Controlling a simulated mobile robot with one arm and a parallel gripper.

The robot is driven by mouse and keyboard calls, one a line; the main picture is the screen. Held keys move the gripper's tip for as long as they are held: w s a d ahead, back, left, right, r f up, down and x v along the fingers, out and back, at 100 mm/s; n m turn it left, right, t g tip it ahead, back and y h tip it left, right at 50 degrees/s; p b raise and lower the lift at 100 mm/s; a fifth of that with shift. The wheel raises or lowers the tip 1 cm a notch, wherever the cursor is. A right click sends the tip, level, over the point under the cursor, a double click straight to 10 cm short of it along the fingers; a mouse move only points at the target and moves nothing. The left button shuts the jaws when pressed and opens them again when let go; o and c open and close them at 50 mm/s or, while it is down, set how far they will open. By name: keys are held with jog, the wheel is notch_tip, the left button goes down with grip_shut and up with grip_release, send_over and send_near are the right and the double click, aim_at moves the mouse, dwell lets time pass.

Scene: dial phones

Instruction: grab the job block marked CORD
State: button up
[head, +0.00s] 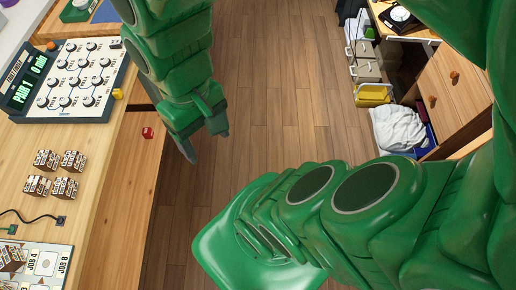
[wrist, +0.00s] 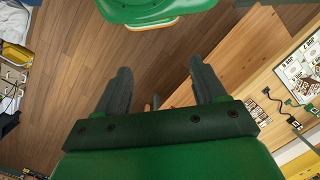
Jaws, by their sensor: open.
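Several small wooden blocks with dark and white label faces (head: 64,187) stand grouped on the workbench at the left of the head view. The lettering is too small to read, so I cannot tell which one is marked CORD. A few similar blocks (head: 12,258) stand on the board at the lower left, cut by the picture edge. My green gripper (head: 205,142) is open and empty over the floor, right of the bench edge. In the wrist view my gripper (wrist: 160,68) points at bare floor, with the grouped blocks (wrist: 257,110) off to its right.
Shelving with a drawer (head: 452,95) stands at right. The floor between is clear.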

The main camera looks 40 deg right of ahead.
aim_at(34, 184)
jog(key=w+a+f+n+t+y, duration=0.1)
jog(key=w+a+f+n+t, duration=0.3)
jog(key=w, duration=0.8)
jog(key=w+a+f+t, duration=0.2)
jog(key=w+a+f, duration=0.4)
jog(key=w, duration=0.7)
jog(key=w+a+f+n+t+y, duration=0.1)
jog(key=w+a+f+y, duration=0.1)
jog(key=a, duration=0.6)
jog(key=w+a+f+n+t+y, duration=0.1)
jog(key=w+a+f+y, duration=0.1)
jog(key=a+f, duration=0.3)
jog(key=w+a+f+n+t+y, duration=0.2)
jog(key=w+a+f, duration=0.2)
jog(key=a, duration=0.8)
jog(key=shift+w+f+y, duration=0.1)
jog(key=shift+w+y, duration=0.2)
jog(key=shift+a+f, duration=0.2)
jog(key=shift+a, duration=0.5)
jog(key=shift+w+a+f, duration=0.2)
jog(key=shift+w+f, duration=0.05)
jog(key=shift+w, duration=0.15)
jog(key=shift+w+a+f, duration=0.3)
jog(key=shift+a+f, duration=0.05)
jog(key=shift+a, duration=0.15)
jog(key=shift+w+a, duration=0.15)
